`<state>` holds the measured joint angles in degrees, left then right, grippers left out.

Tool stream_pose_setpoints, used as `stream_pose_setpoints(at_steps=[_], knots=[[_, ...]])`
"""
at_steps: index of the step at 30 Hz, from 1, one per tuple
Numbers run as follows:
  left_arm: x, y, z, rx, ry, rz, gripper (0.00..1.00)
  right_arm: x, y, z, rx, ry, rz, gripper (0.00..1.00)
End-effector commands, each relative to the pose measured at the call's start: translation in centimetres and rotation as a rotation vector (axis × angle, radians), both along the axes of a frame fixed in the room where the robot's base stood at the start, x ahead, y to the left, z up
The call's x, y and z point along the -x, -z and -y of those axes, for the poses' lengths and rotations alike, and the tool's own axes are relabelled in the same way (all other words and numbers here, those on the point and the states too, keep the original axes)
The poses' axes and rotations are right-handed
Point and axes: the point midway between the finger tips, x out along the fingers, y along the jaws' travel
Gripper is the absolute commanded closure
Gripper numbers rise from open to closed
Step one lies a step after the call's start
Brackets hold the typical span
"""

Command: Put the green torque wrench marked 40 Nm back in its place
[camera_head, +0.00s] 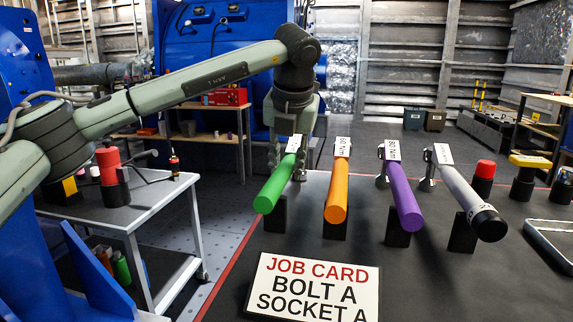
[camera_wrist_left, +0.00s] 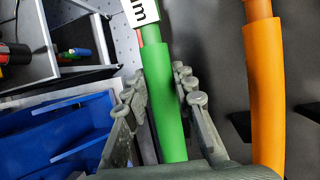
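The green torque wrench (camera_head: 277,184) lies with its handle toward me, over a black rest (camera_head: 275,215) at the left of the dark bench. A white label sits near its far end; its writing is not readable in the head view, and only "Nm" shows in the left wrist view. My left gripper (camera_head: 290,160) is at the far part of the green wrench. In the left wrist view its two fingers (camera_wrist_left: 163,95) stand on either side of the green handle (camera_wrist_left: 166,110), with a narrow gap visible at the left finger. My right gripper is not in view.
Orange (camera_head: 336,190), purple (camera_head: 403,195) and grey (camera_head: 466,195) wrenches lie in a row to the right on similar rests. A job card (camera_head: 314,287) stands in front. A side table (camera_head: 130,212) is at left.

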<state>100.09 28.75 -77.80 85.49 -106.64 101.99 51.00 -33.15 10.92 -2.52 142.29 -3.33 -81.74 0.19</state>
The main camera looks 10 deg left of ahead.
Motion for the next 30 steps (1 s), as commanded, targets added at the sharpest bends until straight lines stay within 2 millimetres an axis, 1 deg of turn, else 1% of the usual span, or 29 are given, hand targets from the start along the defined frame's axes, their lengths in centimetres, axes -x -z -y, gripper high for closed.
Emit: stream_pose_setpoints(at_steps=[1, 5, 6, 13, 17, 20, 30], knots=[[0.0, -0.3, 0.0, 0.001, 0.000, 0.004, 0.69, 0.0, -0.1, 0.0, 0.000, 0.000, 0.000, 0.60], [0.0, -0.2, 0.0, 0.001, 0.000, 0.003, 0.53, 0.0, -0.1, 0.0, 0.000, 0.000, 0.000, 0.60], [0.0, -0.2, 0.0, 0.001, 0.000, 0.002, 0.51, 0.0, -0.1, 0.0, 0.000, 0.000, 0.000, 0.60], [0.0, 0.2, 0.0, -0.001, 0.000, -0.004, 0.51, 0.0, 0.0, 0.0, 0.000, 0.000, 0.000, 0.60], [0.2, -0.5, 0.1, 0.000, 0.001, -0.001, 0.51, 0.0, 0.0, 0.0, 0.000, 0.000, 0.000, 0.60], [0.7, -1.8, 0.3, 0.000, 0.001, 0.002, 0.51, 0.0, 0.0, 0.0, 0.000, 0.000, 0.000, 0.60], [3.4, -8.4, 1.4, 0.001, 0.002, 0.004, 0.51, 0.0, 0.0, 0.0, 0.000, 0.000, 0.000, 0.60]])
